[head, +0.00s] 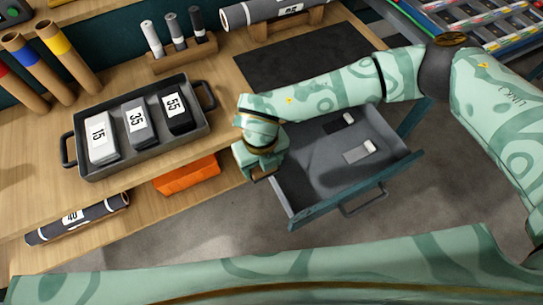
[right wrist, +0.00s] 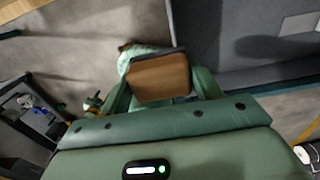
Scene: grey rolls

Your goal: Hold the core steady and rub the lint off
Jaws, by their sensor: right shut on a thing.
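My right gripper (head: 260,168) is over the front left edge of the open drawer. In the right wrist view its fingers (right wrist: 160,85) are shut on a brown block (right wrist: 160,77), whose kind I cannot tell. A pale green patch shows behind the block. My left gripper is out of view; a pale green arm of mine crosses the bottom of the head view. Brown cores with red, blue and yellow bands (head: 62,45) lean at the far left. A dark grey roll (head: 78,218) lies below the bench edge at lower left. No lint can be made out.
An open drawer (head: 305,190) holds two small dark and grey items with white ends. A tray (head: 110,172) holds blocks marked 15, 35 and 55. An orange box (head: 187,175) sits under the bench top. A rack (head: 182,55), another roll (head: 262,10) and a dark mat (head: 300,55) are behind.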

